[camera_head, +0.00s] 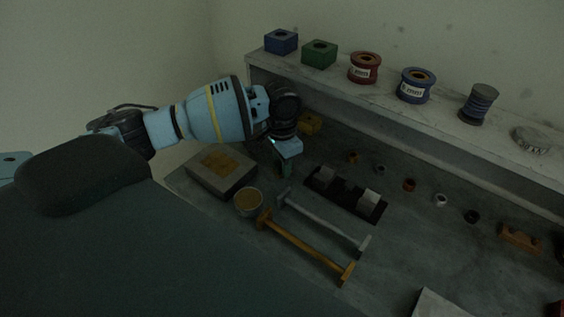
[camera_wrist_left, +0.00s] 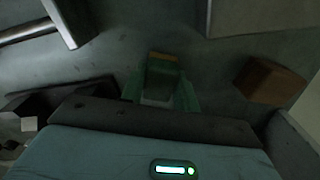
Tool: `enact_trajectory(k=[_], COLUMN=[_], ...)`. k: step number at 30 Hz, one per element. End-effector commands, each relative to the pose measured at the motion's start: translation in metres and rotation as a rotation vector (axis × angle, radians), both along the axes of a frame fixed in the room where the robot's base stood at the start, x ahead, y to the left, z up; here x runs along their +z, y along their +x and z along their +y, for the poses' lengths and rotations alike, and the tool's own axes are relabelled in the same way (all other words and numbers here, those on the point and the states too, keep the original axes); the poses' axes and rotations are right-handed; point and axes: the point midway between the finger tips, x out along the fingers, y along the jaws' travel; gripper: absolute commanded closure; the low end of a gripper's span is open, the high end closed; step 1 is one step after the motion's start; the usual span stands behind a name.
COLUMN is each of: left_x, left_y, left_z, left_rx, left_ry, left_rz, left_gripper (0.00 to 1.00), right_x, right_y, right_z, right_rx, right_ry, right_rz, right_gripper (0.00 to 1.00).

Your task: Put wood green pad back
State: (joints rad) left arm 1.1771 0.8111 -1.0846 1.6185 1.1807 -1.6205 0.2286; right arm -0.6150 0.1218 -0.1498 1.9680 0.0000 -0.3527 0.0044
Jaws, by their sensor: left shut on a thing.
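My left gripper (camera_head: 285,170) reaches down over the workbench, between the shelf and the grey box. In the left wrist view its green fingers (camera_wrist_left: 160,95) are shut on a small green pad (camera_wrist_left: 162,75) with a wood-coloured edge. In the head view the pad is too dark and small to tell from the fingertips. I cannot tell whether the pad touches the bench. My right gripper is not in view.
A black holder (camera_head: 345,200) and two long handles (camera_head: 320,222) (camera_head: 305,246) lie to the right. A yellow block (camera_head: 310,123) sits behind. The shelf (camera_head: 450,128) holds blocks and spools.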

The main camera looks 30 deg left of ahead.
Motion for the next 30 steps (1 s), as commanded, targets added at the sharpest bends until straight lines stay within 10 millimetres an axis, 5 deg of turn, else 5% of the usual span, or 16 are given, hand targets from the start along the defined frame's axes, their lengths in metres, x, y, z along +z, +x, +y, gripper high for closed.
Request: enact_trajectory(k=[2, 3, 7, 19, 30], left_x=[-0.002, -0.002, -0.002, 0.004, 0.073], left_y=[0.0, 0.0, 0.0, 0.0, 0.001], left_z=[0.0, 0.0, 0.0, 0.0, 0.0], left_rx=[0.0, 0.0, 0.0, 0.0, -0.001], left_ry=[0.0, 0.0, 0.0, 0.0, -0.001], left_rz=[0.0, 0.0, 0.0, 0.0, -0.006], left_gripper=[0.98, 0.66, 0.48, 0.48, 0.48], right_x=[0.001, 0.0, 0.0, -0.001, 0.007], right_y=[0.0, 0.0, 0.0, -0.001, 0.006], right_z=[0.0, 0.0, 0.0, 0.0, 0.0], right_rx=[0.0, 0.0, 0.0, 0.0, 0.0], right_ry=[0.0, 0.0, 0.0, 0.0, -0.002], right_rz=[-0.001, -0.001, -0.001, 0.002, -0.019], right_gripper=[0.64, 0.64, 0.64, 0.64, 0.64])
